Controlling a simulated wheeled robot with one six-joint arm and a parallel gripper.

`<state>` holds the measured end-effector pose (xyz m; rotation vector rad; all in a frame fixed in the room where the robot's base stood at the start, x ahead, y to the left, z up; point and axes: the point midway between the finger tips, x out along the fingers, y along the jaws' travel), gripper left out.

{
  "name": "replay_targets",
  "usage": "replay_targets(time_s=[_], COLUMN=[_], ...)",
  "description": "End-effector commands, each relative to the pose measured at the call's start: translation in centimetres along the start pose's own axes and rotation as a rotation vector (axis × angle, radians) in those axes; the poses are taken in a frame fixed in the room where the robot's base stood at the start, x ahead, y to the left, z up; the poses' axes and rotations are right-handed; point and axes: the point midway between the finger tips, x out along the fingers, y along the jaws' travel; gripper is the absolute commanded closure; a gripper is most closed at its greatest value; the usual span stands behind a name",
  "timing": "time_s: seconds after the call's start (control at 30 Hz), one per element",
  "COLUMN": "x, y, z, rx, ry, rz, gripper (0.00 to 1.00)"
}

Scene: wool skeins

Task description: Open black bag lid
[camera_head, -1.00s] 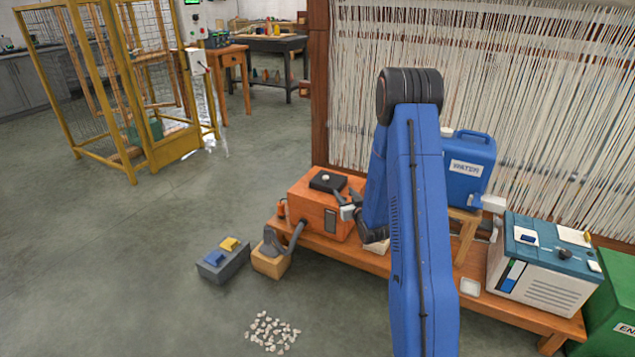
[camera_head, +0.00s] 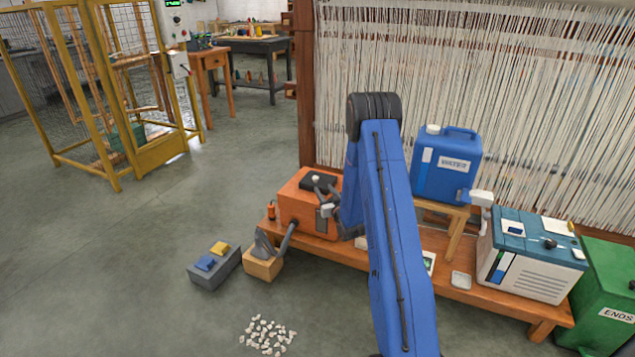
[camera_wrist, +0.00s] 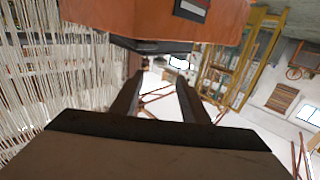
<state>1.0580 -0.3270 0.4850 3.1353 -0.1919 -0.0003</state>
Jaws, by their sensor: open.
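No clear black bag shows. A flat black lid-like piece with a white knob (camera_head: 316,180) lies closed on top of an orange box (camera_head: 298,212) on the low wooden bench. In the wrist view, which looks upside down, the orange box (camera_wrist: 150,18) is at the top and the black piece (camera_wrist: 152,46) just below it. My gripper (camera_head: 327,196) is at the box's right front, close to the black piece. In the wrist view my gripper (camera_wrist: 160,78) has its two dark fingers apart with nothing between them. Contact with the black piece cannot be told.
A blue water jug (camera_head: 447,165) on a stand, a teal-lidded cooler (camera_head: 525,262) and a green bin (camera_head: 605,290) stand to the right. A white-thread loom (camera_head: 400,60) is behind the bench.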

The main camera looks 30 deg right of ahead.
Motion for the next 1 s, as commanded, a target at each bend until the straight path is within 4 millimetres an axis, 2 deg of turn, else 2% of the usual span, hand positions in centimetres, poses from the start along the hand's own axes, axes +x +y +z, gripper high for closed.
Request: replay_targets(time_s=[0.3,0.5,0.7,0.97,1.0], x=[5.6,8.1,9.0,9.1,9.1], y=[0.0,0.0,0.0,0.0,0.0], z=[0.0,-0.1,0.0,0.0,0.0], rx=[0.0,0.0,0.0,0.0,0.0], ry=[0.001,0.001,-0.001,0.0,0.0], rz=[0.0,0.0,0.0,0.001,0.001], gripper=[0.58,0.58,0.58,0.58,0.66])
